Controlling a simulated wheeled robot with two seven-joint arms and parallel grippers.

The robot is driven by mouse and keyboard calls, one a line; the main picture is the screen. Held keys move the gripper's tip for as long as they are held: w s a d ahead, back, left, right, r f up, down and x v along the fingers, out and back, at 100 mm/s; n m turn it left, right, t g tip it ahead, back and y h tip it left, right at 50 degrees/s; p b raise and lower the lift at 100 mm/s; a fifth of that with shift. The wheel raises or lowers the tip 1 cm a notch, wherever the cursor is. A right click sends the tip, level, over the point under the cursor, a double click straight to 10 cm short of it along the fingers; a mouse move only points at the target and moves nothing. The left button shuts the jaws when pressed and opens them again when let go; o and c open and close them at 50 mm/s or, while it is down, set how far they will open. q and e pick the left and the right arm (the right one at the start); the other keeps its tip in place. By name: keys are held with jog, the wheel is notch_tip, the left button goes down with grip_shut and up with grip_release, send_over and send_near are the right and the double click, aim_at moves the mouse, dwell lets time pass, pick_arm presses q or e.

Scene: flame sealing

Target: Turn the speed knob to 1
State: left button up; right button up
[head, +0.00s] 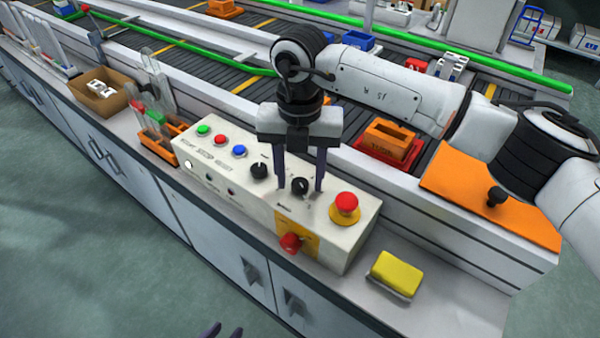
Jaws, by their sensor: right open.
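The white control box (236,186) stands on the counter with two black knobs on top. One black knob (259,171) is left of my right gripper. The other black knob (300,186) sits between the fingers of my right gripper (301,190), which points down with its fingers apart on either side of it. I cannot tell whether the fingers touch it. The labels and dial marks are too small to read, so I cannot tell which knob is for speed. My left gripper (225,331) shows only as two separated dark fingertips at the bottom edge, away from the box.
The box also carries green, red and blue buttons (221,140), a red emergency button (345,204) and a red knob on a yellow plate (292,242). A yellow sponge (397,273) lies to its right. An orange block (392,142) and conveyor (212,68) are behind.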

jog(key=shift+c, duration=0.3)
jog(key=c, duration=1)
